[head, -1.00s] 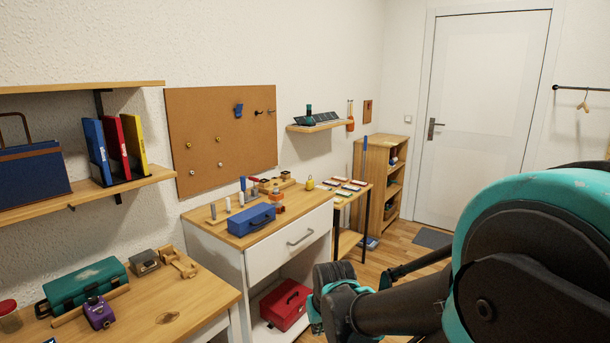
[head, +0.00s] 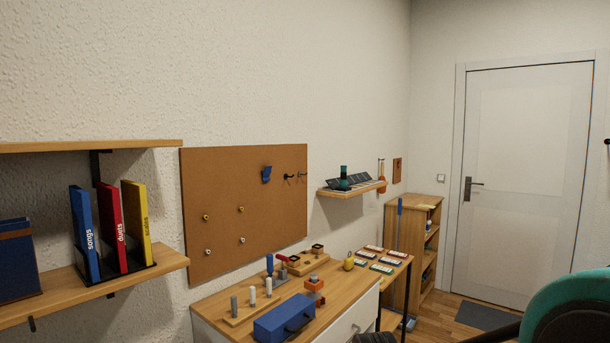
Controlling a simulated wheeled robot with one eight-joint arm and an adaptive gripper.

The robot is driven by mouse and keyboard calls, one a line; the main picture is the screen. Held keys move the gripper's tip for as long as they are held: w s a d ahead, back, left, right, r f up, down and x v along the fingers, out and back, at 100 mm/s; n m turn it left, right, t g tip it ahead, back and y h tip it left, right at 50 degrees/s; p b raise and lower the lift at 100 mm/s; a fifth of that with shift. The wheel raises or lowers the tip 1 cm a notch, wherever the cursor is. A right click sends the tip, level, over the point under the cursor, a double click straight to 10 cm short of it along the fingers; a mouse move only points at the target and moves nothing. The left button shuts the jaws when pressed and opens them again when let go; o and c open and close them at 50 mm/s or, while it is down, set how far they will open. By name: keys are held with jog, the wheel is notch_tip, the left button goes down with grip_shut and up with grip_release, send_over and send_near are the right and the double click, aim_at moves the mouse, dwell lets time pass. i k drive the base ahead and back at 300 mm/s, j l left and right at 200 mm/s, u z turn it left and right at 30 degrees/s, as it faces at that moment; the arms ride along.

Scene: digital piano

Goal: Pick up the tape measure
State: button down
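I cannot pick out the tape measure with certainty. A small rounded yellow object (head: 348,264) stands near the right end of the white cabinet's wooden top (head: 345,290); it is too small to tell what it is. My gripper's fingers are not visible. Part of my arm, teal and black, fills the lower right corner, and a dark piece shows at the bottom edge in front of the cabinet.
A shelf with binders (head: 112,235) juts out at left. A side table holds several coloured boxes (head: 381,267).

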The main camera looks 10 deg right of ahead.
aim_at(349, 262)
jog(key=i, duration=0.1)
jog(key=i+l, duration=0.1)
jog(key=l, duration=1.05)
jog(key=i+l, duration=0.15)
jog(key=l, duration=0.4)
